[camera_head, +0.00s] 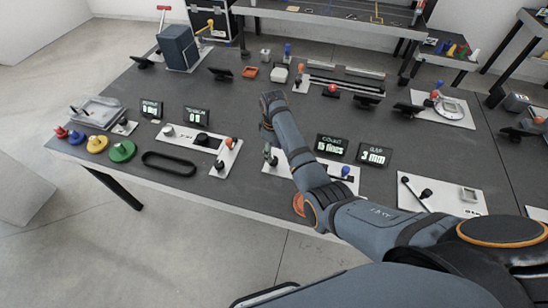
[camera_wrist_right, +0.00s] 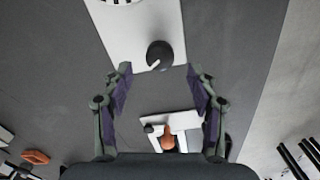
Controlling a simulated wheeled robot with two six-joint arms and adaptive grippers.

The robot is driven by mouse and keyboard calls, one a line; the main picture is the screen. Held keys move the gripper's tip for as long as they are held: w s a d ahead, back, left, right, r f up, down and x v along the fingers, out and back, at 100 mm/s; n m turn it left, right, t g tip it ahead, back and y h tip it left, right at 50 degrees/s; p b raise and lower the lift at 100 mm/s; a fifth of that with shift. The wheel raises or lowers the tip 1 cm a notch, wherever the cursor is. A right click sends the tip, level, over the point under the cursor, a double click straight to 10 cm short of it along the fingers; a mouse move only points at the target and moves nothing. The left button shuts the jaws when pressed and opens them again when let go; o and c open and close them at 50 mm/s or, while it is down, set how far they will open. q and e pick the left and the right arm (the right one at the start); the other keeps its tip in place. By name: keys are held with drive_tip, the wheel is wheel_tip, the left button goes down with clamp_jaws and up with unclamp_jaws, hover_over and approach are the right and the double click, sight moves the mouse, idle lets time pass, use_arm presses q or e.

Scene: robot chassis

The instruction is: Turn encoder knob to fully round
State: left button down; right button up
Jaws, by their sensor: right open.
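A black round knob (camera_head: 202,139) sits on a long white plate (camera_head: 184,134) at the left-centre of the table. In the right wrist view the knob (camera_wrist_right: 160,54) shows from above, with a white mark at its lower left. My right gripper (camera_head: 269,153) points down, to the right of the knob in the head view. In the wrist view its two fingers (camera_wrist_right: 160,72) are spread wide and empty, with the knob just beyond the line of the fingertips and apart from both. Whether it is above the knob's height is unclear. My left gripper is not in view.
An orange-handled lever plate (camera_head: 226,156) stands right of the knob plate. Small displays (camera_head: 196,116) stand behind it, and a black oval ring (camera_head: 168,163) lies in front. Colored discs (camera_head: 122,151) lie at left. My right arm crosses the table's middle.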

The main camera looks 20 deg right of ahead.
sight(274, 160)
wheel_tip(274, 160, down, 5)
drive_tip(key=shift+f, duration=0.1)
drive_tip(key=c, duration=1.2)
